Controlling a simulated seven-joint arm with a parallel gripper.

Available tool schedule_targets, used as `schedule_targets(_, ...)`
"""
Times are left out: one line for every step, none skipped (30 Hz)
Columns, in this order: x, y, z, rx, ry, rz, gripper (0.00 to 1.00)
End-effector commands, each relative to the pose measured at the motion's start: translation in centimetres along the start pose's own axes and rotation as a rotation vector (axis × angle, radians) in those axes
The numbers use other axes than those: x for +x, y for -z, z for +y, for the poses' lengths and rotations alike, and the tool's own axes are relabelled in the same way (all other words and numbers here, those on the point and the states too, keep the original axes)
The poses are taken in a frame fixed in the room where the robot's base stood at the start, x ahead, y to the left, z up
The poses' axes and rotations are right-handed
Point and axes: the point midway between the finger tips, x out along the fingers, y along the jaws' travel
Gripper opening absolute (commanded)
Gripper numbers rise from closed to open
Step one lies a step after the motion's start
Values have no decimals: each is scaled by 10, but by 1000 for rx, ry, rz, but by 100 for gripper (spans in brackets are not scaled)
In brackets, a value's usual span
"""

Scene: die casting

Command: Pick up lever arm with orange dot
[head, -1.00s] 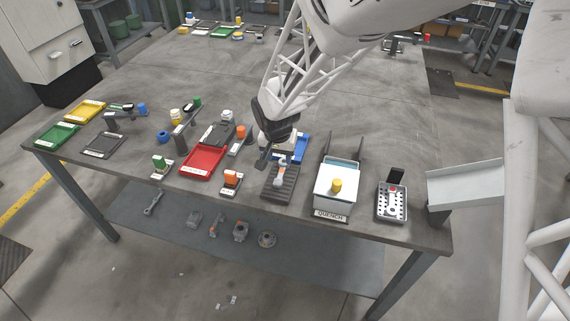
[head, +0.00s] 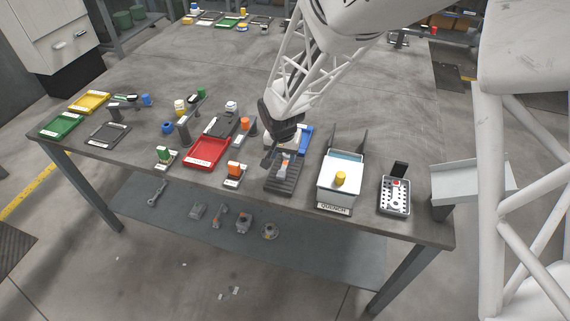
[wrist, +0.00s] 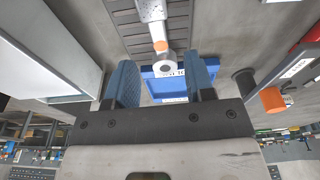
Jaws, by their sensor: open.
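The lever arm with the orange dot (wrist: 152,14) is a light grey metal part with a ring at its near end and an orange mark beside the ring. It lies on a dark ribbed rack (head: 280,184); in the head view the lever arm (head: 284,169) is partly hidden by my gripper (head: 273,158). In the wrist view my gripper (wrist: 162,68) is open, its two blue fingers wide apart. The ring end appears between the fingertips, with nothing clamped. I cannot tell the height gap.
A blue tray (head: 305,139) lies behind the rack. The white quench box (head: 338,190) stands close right, a red tray (head: 205,153) left. An orange-capped item (head: 234,170) stands at front left. A perforated tray (head: 384,205) with a red-dotted part is far right.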

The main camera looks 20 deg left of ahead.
Motion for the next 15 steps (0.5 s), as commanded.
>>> schedule_targets(4, 0, 0, 0, -1, -1, 49)
schedule_targets(7, 0, 0, 0, -1, -2, 49)
schedule_targets(11, 0, 0, 0, -2, -3, 49)
schedule_targets(14, 0, 0, 0, -2, -3, 49)
schedule_targets(17, 0, 0, 0, -2, -3, 49)
schedule_targets(20, 1, 0, 0, -2, -3, 49)
schedule_targets(24, 1, 0, 0, -1, -2, 49)
schedule_targets(27, 1, 0, 0, -1, -2, 49)
schedule_targets(31, 1, 0, 0, -1, -3, 49)
schedule_targets(34, 1, 0, 0, -1, -3, 49)
schedule_targets(37, 1, 0, 0, -1, -3, 49)
schedule_targets(40, 1, 0, 0, 0, -3, 49)
schedule_targets(42, 1, 0, 0, 0, -2, 49)
schedule_targets(43, 1, 0, 0, 1, -1, 49)
schedule_targets(45, 1, 0, 0, 1, -1, 49)
